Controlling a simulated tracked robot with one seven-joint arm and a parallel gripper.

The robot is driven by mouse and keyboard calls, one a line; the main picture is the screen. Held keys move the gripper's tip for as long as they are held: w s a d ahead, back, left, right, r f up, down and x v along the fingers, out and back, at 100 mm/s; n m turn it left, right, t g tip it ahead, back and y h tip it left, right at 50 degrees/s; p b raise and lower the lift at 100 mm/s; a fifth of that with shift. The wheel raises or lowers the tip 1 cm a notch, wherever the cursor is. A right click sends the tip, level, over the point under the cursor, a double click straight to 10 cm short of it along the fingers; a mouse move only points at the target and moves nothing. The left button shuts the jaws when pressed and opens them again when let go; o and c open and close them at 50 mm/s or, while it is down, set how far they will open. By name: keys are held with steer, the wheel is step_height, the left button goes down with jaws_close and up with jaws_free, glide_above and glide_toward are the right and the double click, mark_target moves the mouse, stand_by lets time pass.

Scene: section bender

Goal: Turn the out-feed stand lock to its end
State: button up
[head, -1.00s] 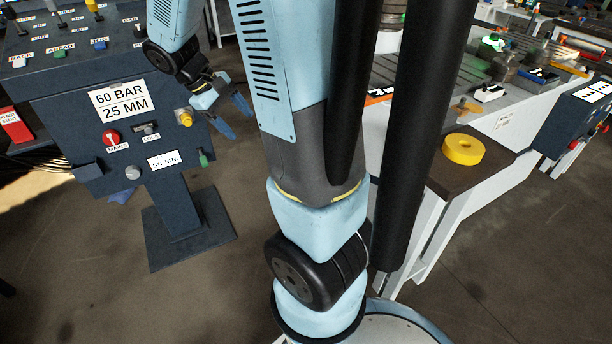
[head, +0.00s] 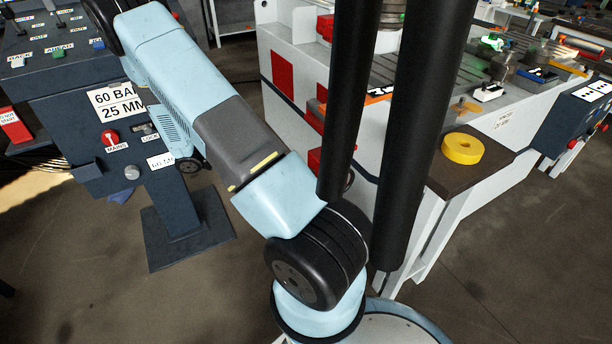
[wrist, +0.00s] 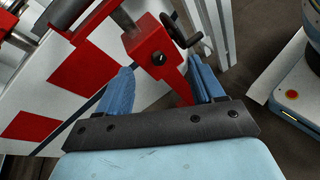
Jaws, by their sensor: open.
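In the wrist view a red stand head (wrist: 150,46) carries a dark crank-like handle (wrist: 182,32) on its right side and a small black round fitting on its front. I cannot tell for certain which of these is the lock. My gripper (wrist: 161,66) is open, with its blue fingers pointing at the red stand, one on each side of its lower part. No contact can be made out and nothing is held. In the head view part of the red stand (head: 316,163) shows beside a black column; my gripper is hidden there.
A white machine body with red panels (head: 283,80) stands close behind the stand. A dark control console (head: 75,130) is at the left. A yellow ring (head: 462,149) lies on a dark-topped bench at the right. Open floor lies between console and bench.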

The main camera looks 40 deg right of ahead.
steer(key=d+f+n+t+h, duration=0.1)
steer(key=d+f+n+h, duration=0.15)
steer(key=f, duration=0.45)
steer(key=d+f+n+t+h, duration=0.1)
steer(key=d+f+n+h, duration=0.15)
steer(key=f, duration=0.45)
steer(key=s+x, duration=0.1)
steer(key=x, duration=1.2)
steer(key=shift+f+n, duration=0.2)
steer(key=shift+n, duration=0.1)
